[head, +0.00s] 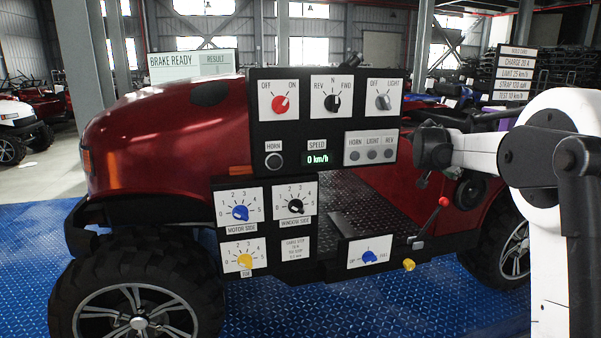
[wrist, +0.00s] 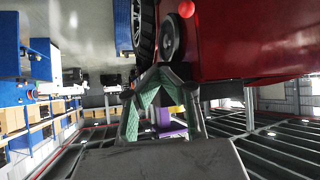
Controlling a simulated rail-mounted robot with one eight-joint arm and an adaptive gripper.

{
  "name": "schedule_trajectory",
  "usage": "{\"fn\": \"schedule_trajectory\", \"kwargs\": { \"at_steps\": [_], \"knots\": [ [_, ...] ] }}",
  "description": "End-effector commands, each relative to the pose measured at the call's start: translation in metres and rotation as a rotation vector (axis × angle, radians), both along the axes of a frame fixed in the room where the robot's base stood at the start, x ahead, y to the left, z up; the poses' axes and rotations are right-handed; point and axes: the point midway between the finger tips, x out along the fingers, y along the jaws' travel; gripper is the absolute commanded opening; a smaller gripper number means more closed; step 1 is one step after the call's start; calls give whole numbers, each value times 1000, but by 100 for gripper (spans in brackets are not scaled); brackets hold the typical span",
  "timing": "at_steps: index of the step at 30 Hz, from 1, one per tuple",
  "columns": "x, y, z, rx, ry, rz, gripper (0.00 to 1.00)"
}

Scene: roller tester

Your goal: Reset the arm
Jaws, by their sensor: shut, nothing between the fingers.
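My white arm (head: 572,105) comes in from the right in the head view. Its dark end is in front of the red vehicle (head: 150,140), just right of the control panel (head: 330,105). The fingers cannot be made out there. In the wrist view my gripper (wrist: 163,76) shows its green-lined fingers meeting at the tips, shut and empty. The red body and a dark wheel lie beyond the fingertips. A red-knobbed lever (head: 443,202) stands below the arm's dark end in the head view.
The panel carries a red switch (head: 281,103), a blue knob (head: 240,212), a yellow knob (head: 245,261) and several others. A lower box (head: 370,252) sits near a yellow knob on the right. Blue floor (head: 330,315) is clear in front. A sign (head: 516,75) stands behind at right.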

Motion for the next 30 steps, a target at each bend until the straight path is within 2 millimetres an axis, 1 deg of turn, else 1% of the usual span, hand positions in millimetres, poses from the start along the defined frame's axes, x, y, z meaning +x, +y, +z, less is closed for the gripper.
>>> {"fn": "schedule_trajectory", "kwargs": {
  "at_steps": [1,5,6,11,15,23,30],
  "knots": [
    [-15,10,7,7,14,21,0],
    [-50,35,19,29,51,81,0],
    [-61,42,21,36,62,99,0],
    [-108,72,30,59,104,176,0],
    [-152,97,32,78,138,247,0],
    [-235,142,26,111,192,382,0],
    [-313,181,6,137,230,512,0]
  ]
}}
